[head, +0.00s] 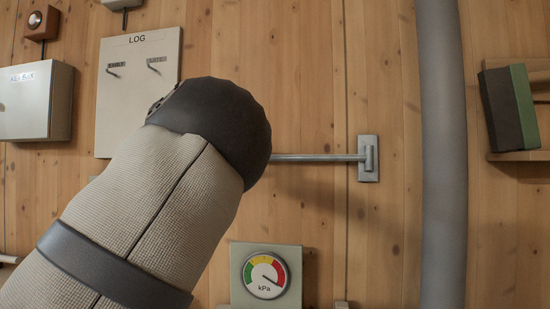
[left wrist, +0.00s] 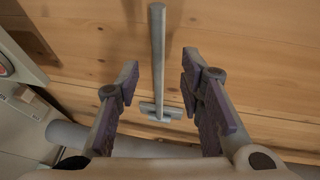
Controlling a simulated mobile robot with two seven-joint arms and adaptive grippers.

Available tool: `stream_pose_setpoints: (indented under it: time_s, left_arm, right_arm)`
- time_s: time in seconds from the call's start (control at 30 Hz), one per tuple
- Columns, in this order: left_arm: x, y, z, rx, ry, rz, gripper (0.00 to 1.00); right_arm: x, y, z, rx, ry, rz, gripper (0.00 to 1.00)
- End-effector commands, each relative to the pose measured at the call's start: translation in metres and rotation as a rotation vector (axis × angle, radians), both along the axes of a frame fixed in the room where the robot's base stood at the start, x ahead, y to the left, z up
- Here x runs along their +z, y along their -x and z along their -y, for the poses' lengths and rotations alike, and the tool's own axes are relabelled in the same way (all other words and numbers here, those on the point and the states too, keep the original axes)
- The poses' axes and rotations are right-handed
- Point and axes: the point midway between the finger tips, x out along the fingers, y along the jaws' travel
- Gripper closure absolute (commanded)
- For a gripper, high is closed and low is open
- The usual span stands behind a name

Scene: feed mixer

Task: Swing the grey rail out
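The grey rail (head: 318,157) is a thin bar that runs left from its wall plate (head: 369,159) on the wooden wall. Its left part is hidden behind my left arm in the head view. In the left wrist view the rail (left wrist: 158,45) runs down to its wall plate (left wrist: 160,112). My left gripper (left wrist: 160,68) is open, with one finger on each side of the rail in that view. Neither finger visibly touches it, and how deep the rail sits between them is hard to tell. My right gripper is not in view.
A pressure gauge (head: 265,276) is below the rail. A vertical grey pipe (head: 442,150) stands right of the wall plate. A LOG board (head: 138,95) and a grey box (head: 36,101) are at left. A shelf (head: 520,156) is at right.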

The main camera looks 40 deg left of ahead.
Motion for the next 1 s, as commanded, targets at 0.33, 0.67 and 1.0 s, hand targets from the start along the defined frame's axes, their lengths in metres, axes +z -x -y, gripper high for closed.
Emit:
stream_pose_setpoints:
  time_s: [0.33,0.67,1.0]
  left_arm:
    - [-0.013,-0.067,-0.007,-0.001,0.001,-0.001,0.65]
    - [-0.014,-0.073,-0.007,-0.001,0.002,-0.001,0.68]
    - [-0.014,-0.073,-0.007,-0.001,0.002,-0.002,1.0]
  right_arm:
    - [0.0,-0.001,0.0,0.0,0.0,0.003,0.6]
    - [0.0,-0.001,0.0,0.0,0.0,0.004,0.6]
    - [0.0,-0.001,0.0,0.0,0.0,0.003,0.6]
